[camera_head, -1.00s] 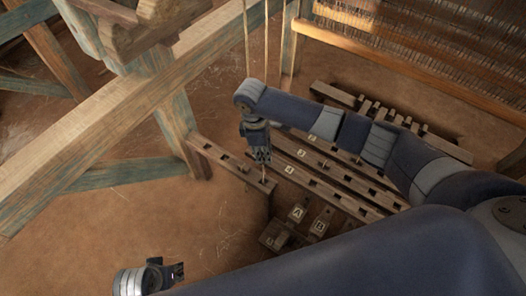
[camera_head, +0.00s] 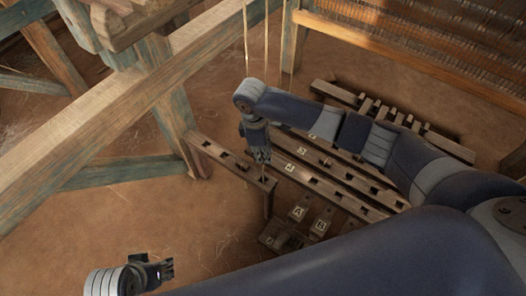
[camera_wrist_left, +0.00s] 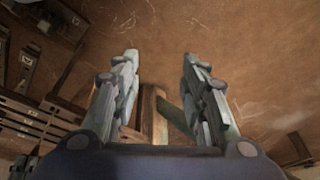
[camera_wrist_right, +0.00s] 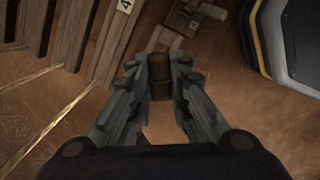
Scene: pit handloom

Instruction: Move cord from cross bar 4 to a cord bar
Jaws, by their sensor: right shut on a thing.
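My right gripper (camera_head: 262,162) points down over the near end of a slotted wooden bar (camera_head: 208,145), just left of the numbered cross bars. It is shut on what looks like the cord (camera_head: 264,173), a short thin strand below the fingertips in the head view. In the right wrist view, a brown wooden piece (camera_wrist_right: 160,72) shows between the fingers and the cord cannot be made out. Cross bar 4 (camera_head: 335,190) lies right of the gripper; its label also shows in the right wrist view (camera_wrist_right: 124,6). My left gripper (camera_wrist_left: 160,62) is open and empty.
Pedals lettered A and B (camera_head: 318,227) lie close below the cross bars. Pale cords (camera_head: 246,45) hang at the upper middle. A heavy loom beam (camera_head: 110,120) crosses the left. The warp (camera_head: 420,45) is at upper right.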

